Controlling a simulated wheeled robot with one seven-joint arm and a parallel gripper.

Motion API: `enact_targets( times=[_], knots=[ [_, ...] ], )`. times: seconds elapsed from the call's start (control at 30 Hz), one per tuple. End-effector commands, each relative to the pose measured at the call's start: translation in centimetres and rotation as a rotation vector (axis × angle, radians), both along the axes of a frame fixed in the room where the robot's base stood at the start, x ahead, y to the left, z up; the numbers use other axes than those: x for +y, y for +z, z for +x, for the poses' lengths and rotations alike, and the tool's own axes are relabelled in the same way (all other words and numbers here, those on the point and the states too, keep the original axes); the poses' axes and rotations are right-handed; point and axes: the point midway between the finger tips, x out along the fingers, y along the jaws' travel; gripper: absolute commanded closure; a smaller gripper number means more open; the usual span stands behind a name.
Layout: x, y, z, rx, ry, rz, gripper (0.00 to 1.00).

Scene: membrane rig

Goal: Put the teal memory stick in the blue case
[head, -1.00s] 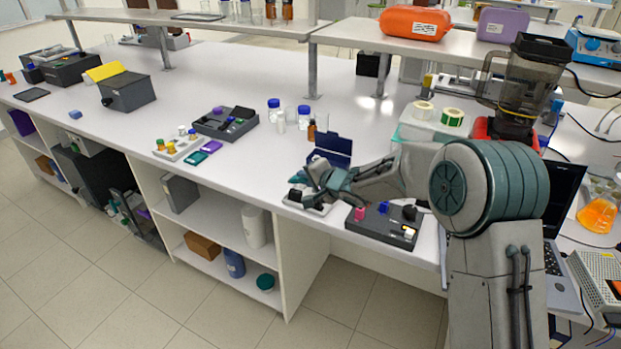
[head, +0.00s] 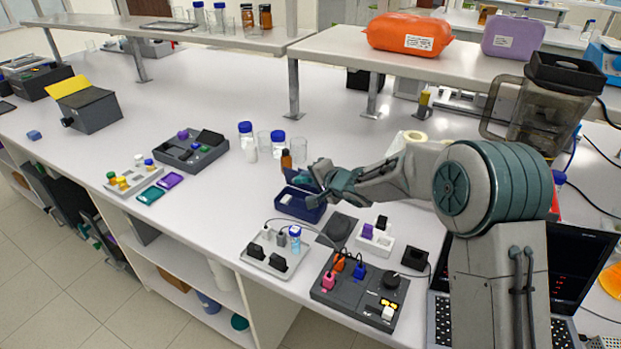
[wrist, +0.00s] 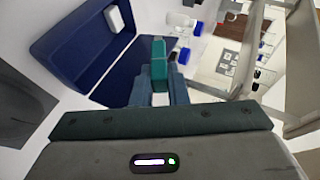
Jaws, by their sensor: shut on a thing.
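The teal memory stick (wrist: 159,62) is held between the fingertips of my gripper (wrist: 160,92) in the wrist view. It points away from the wrist, and a pale part of it shows between the fingers. The open blue case (head: 300,208) stands on the bench in the head view, with a small white item inside. My gripper (head: 317,186) is at the case's back right, over it or close to it; the exact height is unclear. In the wrist view the case (wrist: 58,42) is at upper left, and the stick shows beside its dark blue panel. My arm partly hides the case in the head view.
A grey socket board (head: 277,255), a dark hub with coloured sticks (head: 350,290) and a white block (head: 374,243) stand in front of the case. Bottles (head: 277,150) and glassware stand behind it. The bench to its left is mostly clear.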

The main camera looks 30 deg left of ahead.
Motion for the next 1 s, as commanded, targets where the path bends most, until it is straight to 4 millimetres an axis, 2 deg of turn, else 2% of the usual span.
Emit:
enact_targets(
  times=[0.33,1.0],
  knots=[
    [-0.1,-1.2,0.1,0.001,-0.001,-0.001,1.0],
    [0.1,-6.3,-0.1,-0.001,0.001,0.001,1.0]
  ],
)
